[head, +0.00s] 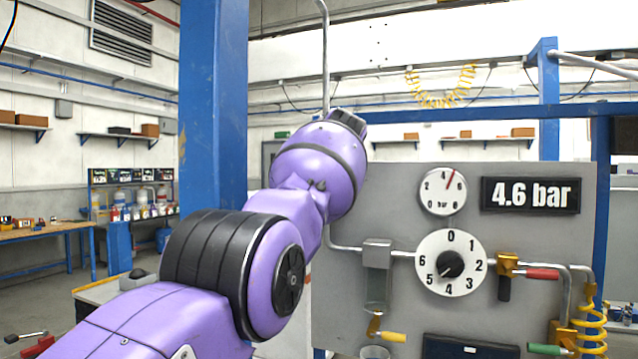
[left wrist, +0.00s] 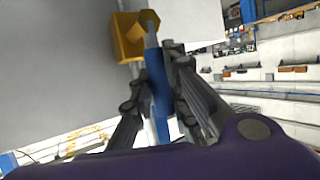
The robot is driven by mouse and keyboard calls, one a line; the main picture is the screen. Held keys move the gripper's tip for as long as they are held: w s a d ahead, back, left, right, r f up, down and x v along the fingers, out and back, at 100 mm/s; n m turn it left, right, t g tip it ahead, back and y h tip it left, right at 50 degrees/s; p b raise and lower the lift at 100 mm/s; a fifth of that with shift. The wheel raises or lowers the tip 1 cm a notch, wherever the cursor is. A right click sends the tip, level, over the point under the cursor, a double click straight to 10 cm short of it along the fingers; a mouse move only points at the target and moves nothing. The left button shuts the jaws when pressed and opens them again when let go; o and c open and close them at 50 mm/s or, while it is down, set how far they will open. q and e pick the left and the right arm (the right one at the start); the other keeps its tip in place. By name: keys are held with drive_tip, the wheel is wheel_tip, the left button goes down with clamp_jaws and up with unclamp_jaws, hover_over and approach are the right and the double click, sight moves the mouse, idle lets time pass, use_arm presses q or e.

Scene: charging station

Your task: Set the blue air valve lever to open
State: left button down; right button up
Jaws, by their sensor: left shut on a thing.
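The blue air valve lever (left wrist: 160,92) shows in the left wrist view, extending down from a brass-yellow valve body (left wrist: 127,40) on a grey panel. My left gripper (left wrist: 161,75) is shut on the blue lever, with one finger on each side. In the head view my purple left arm reaches up toward the panel's left side and hides the gripper, the blue lever and its valve. I cannot tell the lever's exact angle to its pipe. My right gripper is in neither view.
The grey panel (head: 345,290) carries a gauge (head: 442,191), a display (head: 530,195) reading 4.6 bar, a numbered dial (head: 450,264), a red-handled valve (head: 541,274) and a yellow-handled valve (head: 392,337). A blue post (head: 212,110) stands behind my arm.

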use_arm(q)
drive_tip(key=shift+f, duration=0.1)
idle(0.3)
drive_tip(key=c, duration=1.7)
unclamp_jaws()
drive_tip(key=shift+o, duration=0.2)
